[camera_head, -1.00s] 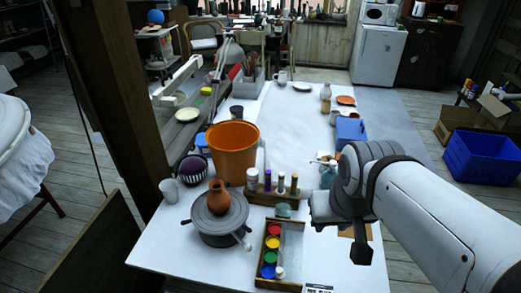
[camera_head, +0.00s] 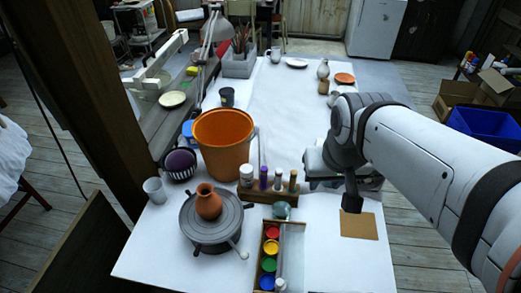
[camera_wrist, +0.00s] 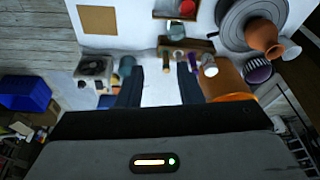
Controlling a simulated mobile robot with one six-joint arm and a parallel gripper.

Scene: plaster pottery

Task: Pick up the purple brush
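The purple brush (camera_head: 263,177) looks like a slim upright purple piece in a small wooden rack (camera_head: 262,197), between a white bottle (camera_head: 246,175) and a grey piece (camera_head: 278,178). In the wrist view the rack (camera_wrist: 187,46) is beyond my fingertips, and a dark purple piece (camera_wrist: 192,62) stands at it, near the right finger. My gripper (camera_wrist: 160,86) is open, with two dark fingers apart and only white tabletop between them. In the head view my wrist is to the right of the rack, and the fingertips are hard to make out.
A large orange bucket (camera_head: 223,145) stands close behind and left of the rack. A clay vase (camera_head: 208,203) sits on a grey turntable (camera_head: 216,222) at front left. A paint box (camera_head: 270,262) lies in front. The tabletop's far middle is clear.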

